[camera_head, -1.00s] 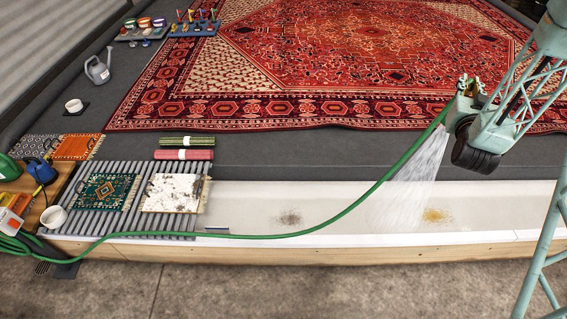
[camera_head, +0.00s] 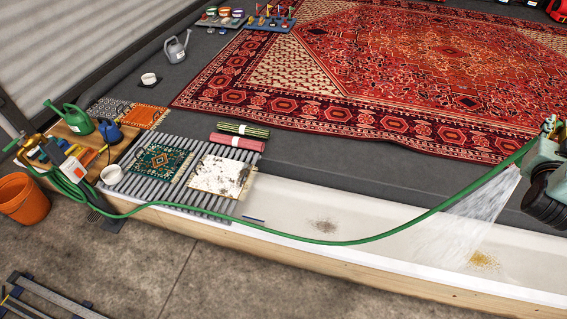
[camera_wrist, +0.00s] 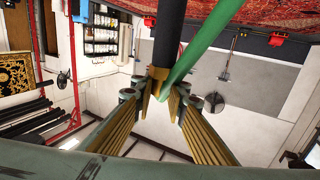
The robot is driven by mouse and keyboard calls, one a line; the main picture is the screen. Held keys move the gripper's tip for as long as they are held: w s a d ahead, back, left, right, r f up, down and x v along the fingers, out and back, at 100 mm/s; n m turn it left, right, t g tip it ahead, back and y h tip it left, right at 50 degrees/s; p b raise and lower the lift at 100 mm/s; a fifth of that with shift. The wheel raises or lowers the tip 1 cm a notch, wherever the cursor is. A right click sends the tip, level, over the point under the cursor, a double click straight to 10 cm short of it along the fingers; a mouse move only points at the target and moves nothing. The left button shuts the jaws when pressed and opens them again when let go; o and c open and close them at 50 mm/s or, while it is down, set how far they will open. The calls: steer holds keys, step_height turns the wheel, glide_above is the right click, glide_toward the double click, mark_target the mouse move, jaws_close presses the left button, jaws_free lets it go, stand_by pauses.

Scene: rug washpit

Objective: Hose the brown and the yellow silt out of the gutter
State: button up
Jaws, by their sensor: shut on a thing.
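The white gutter (camera_head: 385,215) runs along the front of the dark platform. A brown silt patch (camera_head: 323,226) lies on its floor near the middle. A yellow silt patch (camera_head: 484,260) lies farther right. My gripper (camera_head: 549,128) is at the right edge of the head view, above the gutter, partly cut off. In the wrist view my gripper (camera_wrist: 160,84) is shut on the dark nozzle (camera_wrist: 168,38) of the green hose (camera_head: 440,205). A white water spray (camera_head: 478,217) fans down from it into the gutter, landing just left of and beside the yellow patch.
The hose sags across the gutter and its front edge to the left. A slatted rack (camera_head: 215,205) with small rugs stands at the gutter's left end. A large red rug (camera_head: 400,80) covers the platform behind. An orange bucket (camera_head: 22,198) stands on the floor at left.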

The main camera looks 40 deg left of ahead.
steer(key=s+a+f+n+g+y+p, duration=0.1)
steer(key=a+f+n+g+y, duration=0.15)
steer(key=a+f, duration=0.8)
steer(key=s+a+f+n+g+y, duration=0.1)
steer(key=a+f+n+y, duration=0.25)
steer(key=a, duration=1.45)
steer(key=s+a+f+n+g+y+p, duration=0.15)
steer(key=a+f+n+y, duration=0.35)
steer(key=a, duration=0.9)
steer(key=s+a+f+n+g+y, duration=0.1)
steer(key=s+a+f+n+g, duration=0.1)
steer(key=s+a+f, duration=0.5)
steer(key=s+a+f+n+g+y, duration=0.1)
steer(key=s+a+f+g, duration=0.3)
steer(key=s+a+f, duration=0.4)
steer(key=s+a+f+n+g+y, duration=0.1)
steer(key=s+a+f+n+g, duration=0.2)
steer(key=s+a+f, duration=0.5)
steer(key=s+a, duration=0.6)
steer(key=a, duration=0.3)
steer(key=shift+s+a+g+p, duration=0.15)
steer(key=shift+a+g+p, duration=0.05)
steer(key=shift+g+p, duration=0.1)
